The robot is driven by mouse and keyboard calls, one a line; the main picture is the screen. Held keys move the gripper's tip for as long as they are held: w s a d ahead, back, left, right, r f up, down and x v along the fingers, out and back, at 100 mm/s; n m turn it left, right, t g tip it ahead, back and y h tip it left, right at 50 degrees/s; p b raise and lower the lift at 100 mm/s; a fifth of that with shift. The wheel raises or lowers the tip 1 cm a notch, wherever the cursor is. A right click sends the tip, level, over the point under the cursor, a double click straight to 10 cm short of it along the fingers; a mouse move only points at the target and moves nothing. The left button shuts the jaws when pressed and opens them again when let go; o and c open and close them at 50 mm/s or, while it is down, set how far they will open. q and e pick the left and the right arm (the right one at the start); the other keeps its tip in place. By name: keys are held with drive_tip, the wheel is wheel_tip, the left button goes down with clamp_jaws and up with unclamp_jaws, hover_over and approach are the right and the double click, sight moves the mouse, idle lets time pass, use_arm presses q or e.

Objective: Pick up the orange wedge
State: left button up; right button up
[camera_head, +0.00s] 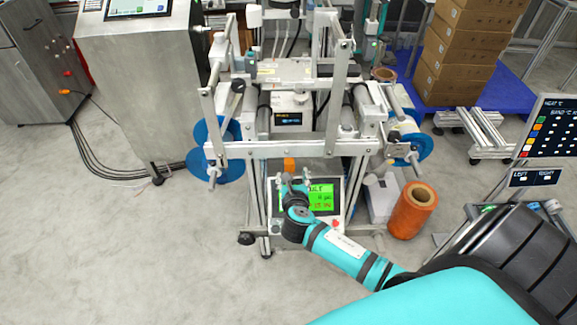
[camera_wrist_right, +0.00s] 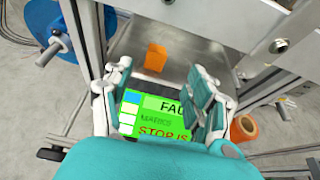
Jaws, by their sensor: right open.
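The orange wedge (camera_wrist_right: 156,58) stands on a grey metal surface (camera_wrist_right: 180,75) inside the machine frame. In the head view the wedge (camera_head: 289,164) shows small, just beyond my right gripper (camera_head: 291,178). In the right wrist view my right gripper (camera_wrist_right: 160,105) is open and empty, its two teal-padded fingers spread apart. The wedge lies ahead of the fingertips, roughly between them and slightly left, with a gap to both fingers. My left gripper does not show in either view.
A green display panel (camera_head: 320,198) with text sits just below the gripper. Metal frame bars (camera_head: 300,149) cross above the wedge. Blue reels (camera_head: 217,150) flank the machine. An orange roll (camera_head: 412,210) stands on the floor at right.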

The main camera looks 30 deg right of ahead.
sight(290, 166)
drive_tip(key=x, duration=0.4)
drive_tip(key=shift+a, duration=0.1)
drive_tip(key=b+x, duration=0.1)
drive_tip(key=x, duration=0.4)
drive_tip(key=shift+w+a+f, duration=0.1)
drive_tip(key=shift+a, duration=0.1)
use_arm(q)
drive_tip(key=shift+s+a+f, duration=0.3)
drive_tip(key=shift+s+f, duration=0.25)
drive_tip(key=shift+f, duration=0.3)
use_arm(e)
drive_tip(key=shift+c, duration=0.2)
drive_tip(key=c, duration=1.1)
